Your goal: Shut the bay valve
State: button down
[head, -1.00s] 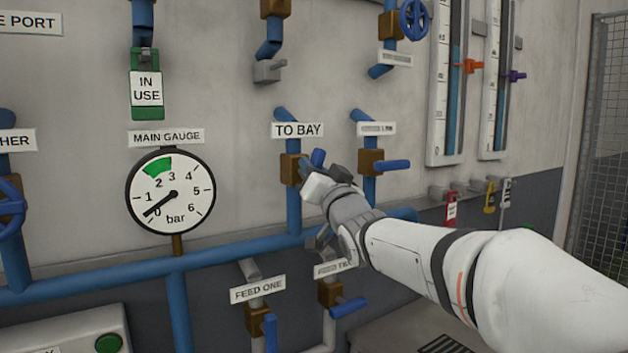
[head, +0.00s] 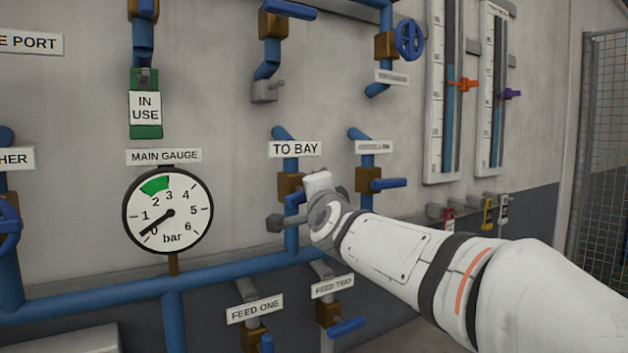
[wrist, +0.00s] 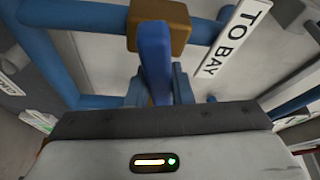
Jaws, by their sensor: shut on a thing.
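The bay valve is a brass body (head: 290,186) on a blue pipe under the TO BAY sign (head: 296,149). Its blue lever (head: 294,200) is partly hidden by my wrist in the head view. In the wrist view, the lever (wrist: 153,60) comes off the brass body (wrist: 160,25) toward my gripper (wrist: 157,88). A finger lies on each side of the lever, and the gripper is shut on it. The fingertips are hard to make out in the head view. The lever's exact angle to the pipe is hard to judge.
A second lever valve (head: 369,180) sits close on the right. The FEED ONE (head: 254,309) and FEED TWO (head: 332,287) signs and their valves lie below. The main gauge (head: 168,211), at the left, reads about zero. A blue pipe (head: 100,298) runs below the valve.

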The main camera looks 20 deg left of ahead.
jog(key=shift+f+m+g+h+p, duration=0.15)
jog(key=shift+m+g+h+p, duration=0.3)
jog(key=shift+m+p, duration=1.05)
jog(key=shift+f, duration=0.1)
jog(key=c, duration=1.3)
grip_release()
jog(key=v, duration=0.8)
